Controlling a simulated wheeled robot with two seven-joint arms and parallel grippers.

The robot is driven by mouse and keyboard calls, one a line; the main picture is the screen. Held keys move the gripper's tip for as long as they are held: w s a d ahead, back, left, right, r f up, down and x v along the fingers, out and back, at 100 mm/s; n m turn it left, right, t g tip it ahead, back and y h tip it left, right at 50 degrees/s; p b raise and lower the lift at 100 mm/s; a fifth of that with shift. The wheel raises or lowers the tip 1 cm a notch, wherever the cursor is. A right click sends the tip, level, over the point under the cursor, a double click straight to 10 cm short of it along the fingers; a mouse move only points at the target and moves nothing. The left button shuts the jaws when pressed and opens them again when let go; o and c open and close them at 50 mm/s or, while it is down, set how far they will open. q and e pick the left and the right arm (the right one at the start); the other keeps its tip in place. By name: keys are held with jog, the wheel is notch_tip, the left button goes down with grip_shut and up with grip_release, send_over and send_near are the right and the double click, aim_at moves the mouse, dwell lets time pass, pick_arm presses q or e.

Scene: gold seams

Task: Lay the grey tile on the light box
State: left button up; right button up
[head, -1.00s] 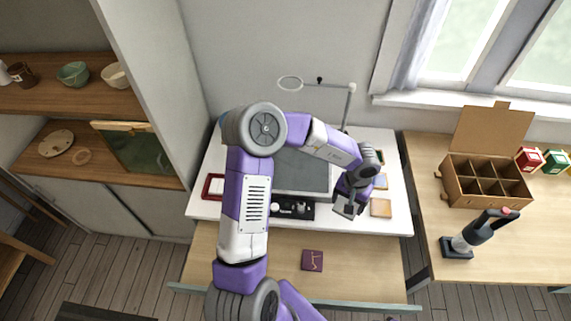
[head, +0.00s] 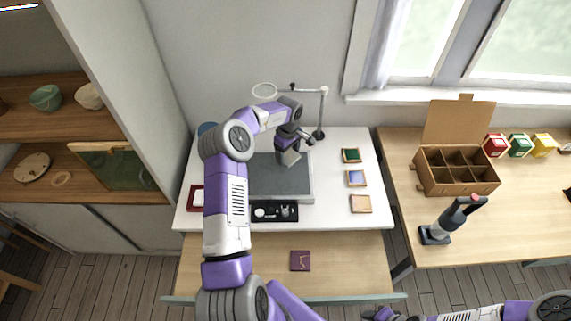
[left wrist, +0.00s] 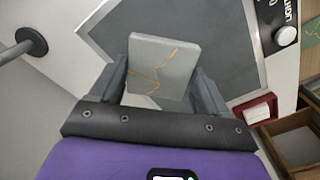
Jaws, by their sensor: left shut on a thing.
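The grey tile (left wrist: 160,62) has thin gold seams and is held between the two fingers of my left gripper (head: 288,151). In the head view the tile (head: 291,158) shows small at the fingertips, over the upper right part of the light box. The light box (head: 262,182) is a dark grey panel with a pale rim on the white table; it also fills much of the left wrist view (left wrist: 225,45). I cannot tell whether the tile touches the panel. Part of my right arm shows at the bottom right; its gripper (head: 380,314) is cut off at the edge.
Green (head: 351,156), blue (head: 356,179) and pinkish (head: 361,204) framed tiles lie right of the light box. A black control strip (head: 272,212) is in front of it. A lamp stand (head: 320,133) rises behind. A dark red tile (head: 300,261) lies on the wooden surface nearer me.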

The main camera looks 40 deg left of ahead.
aim_at(288, 162)
pick_arm(q)
jog(key=shift+f, duration=2.7)
jog(key=shift+f, duration=0.1)
jog(key=o, duration=1.1)
notch_tip(288, 162, up, 12)
jog(key=shift+r+p, duration=0.15)
jog(key=shift+p, duration=0.3)
